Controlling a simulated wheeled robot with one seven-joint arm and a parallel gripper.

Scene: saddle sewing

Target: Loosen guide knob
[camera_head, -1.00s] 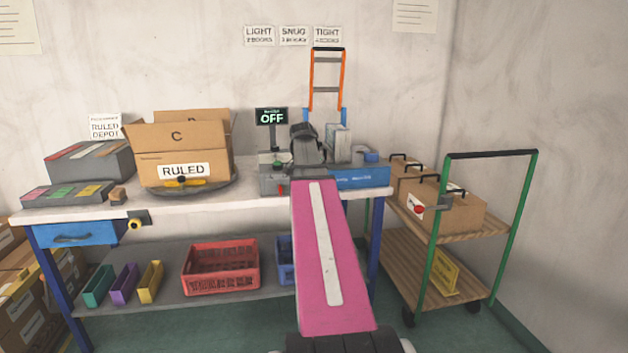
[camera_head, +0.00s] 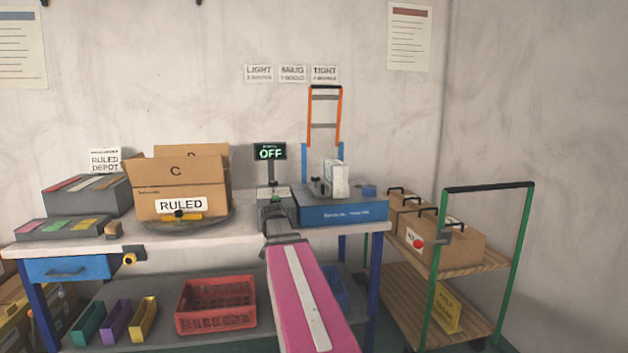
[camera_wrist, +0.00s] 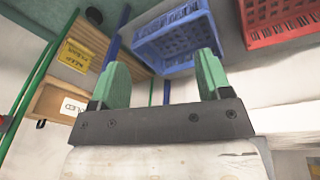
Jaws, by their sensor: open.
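The blue sewing machine base (camera_head: 343,210) stands at the right end of the workbench. A pale upright guide block (camera_head: 335,178) sits on it, with a small dark knob-like part (camera_head: 318,187) at its left; I cannot tell for certain that this is the guide knob.
The RULED carton (camera_head: 180,190) stands on a turntable to the left. A red crate (camera_head: 216,305) and a blue crate (camera_wrist: 178,42) sit on the lower shelf. A green-framed trolley (camera_head: 528,230) with cartons stands to the right of the bench.

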